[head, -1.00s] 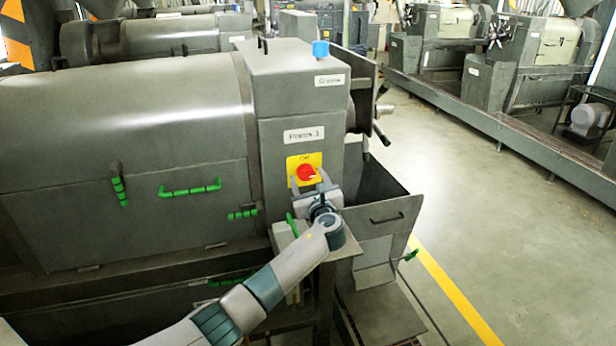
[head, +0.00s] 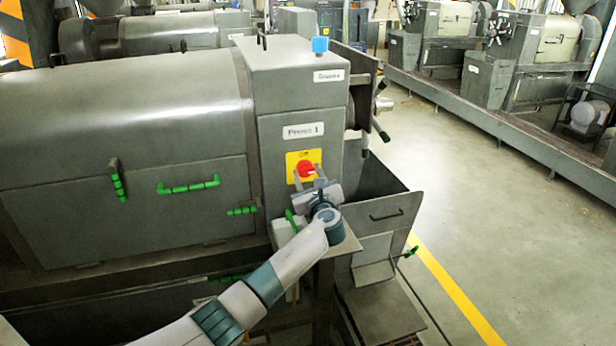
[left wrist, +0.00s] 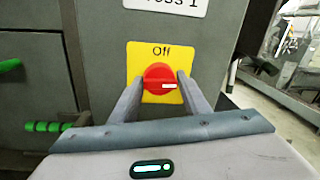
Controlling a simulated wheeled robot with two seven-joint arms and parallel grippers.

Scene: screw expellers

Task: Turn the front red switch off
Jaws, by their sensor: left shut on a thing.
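The red rotary switch (head: 306,169) sits on a yellow plate (head: 291,158) on the front of the grey press labelled "Press 1". In the left wrist view the red knob (left wrist: 158,77) has a white mark pointing to the right, and "Off" is printed above it on the yellow plate (left wrist: 146,53). My left gripper (head: 308,177) is at the switch. In the left wrist view its two fingers (left wrist: 160,82) stand on either side of the knob, shut on it. My right gripper is not in view.
The press body (head: 120,110) with green handles (head: 189,187) fills the left. A grey bin (head: 385,215) stands right of the switch panel, below a protruding lever (head: 381,131). Open floor (head: 480,200) with a yellow line lies to the right.

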